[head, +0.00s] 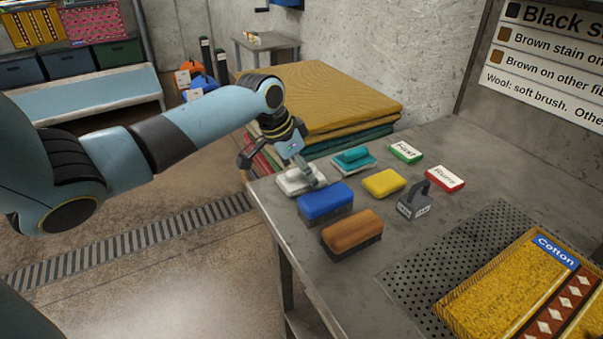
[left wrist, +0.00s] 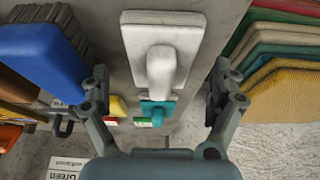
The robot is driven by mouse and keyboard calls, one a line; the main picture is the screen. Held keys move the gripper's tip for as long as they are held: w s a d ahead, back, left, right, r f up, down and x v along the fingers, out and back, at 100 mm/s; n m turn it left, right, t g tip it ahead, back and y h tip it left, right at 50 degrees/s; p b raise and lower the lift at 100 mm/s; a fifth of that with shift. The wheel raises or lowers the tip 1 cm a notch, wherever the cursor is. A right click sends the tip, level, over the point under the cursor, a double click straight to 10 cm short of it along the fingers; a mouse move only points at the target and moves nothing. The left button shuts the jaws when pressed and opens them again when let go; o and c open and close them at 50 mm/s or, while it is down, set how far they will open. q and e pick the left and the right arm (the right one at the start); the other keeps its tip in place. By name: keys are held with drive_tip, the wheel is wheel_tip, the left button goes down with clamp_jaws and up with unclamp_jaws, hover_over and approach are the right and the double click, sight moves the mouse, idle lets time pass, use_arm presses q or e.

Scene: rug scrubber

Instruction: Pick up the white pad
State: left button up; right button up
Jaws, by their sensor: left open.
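The white pad (head: 293,186) lies at the left edge of the grey table, partly hidden under my left gripper (head: 281,171). In the left wrist view the white pad (left wrist: 138,38) is a flat white block with a rounded white handle (left wrist: 161,68). My left gripper (left wrist: 158,80) is open, with one finger on each side of the pad's handle and nothing held. I cannot tell the exact height of the fingers above the pad. My right gripper is in neither view.
A blue brush (head: 325,198) is close to the white pad, with a brown brush (head: 352,230) beyond it. Folded rugs (head: 330,95) are stacked behind. A cotton rug (head: 490,290) lies at right.

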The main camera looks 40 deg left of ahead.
use_arm(q)
drive_tip(key=c, duration=1.4)
drive_tip(key=shift+r, duration=0.1)
drive_tip(key=shift+r, duration=0.55)
wheel_tip(320, 180, up, 3)
drive_tip(key=shift+f, duration=0.1)
drive_tip(key=w+d+r, duration=0.1)
drive_tip(key=d+r, duration=0.1)
drive_tip(key=d, duration=0.1)
drive_tip(key=w+d+r+b, duration=0.1)
drive_tip(key=w+d+r, duration=0.1)
drive_tip(key=d, duration=0.2)
drive_tip(key=w+d+r, duration=0.1)
drive_tip(key=d+r, duration=0.2)
drive_tip(key=shift+w+d, duration=0.2)
drive_tip(key=shift+d, duration=0.2)
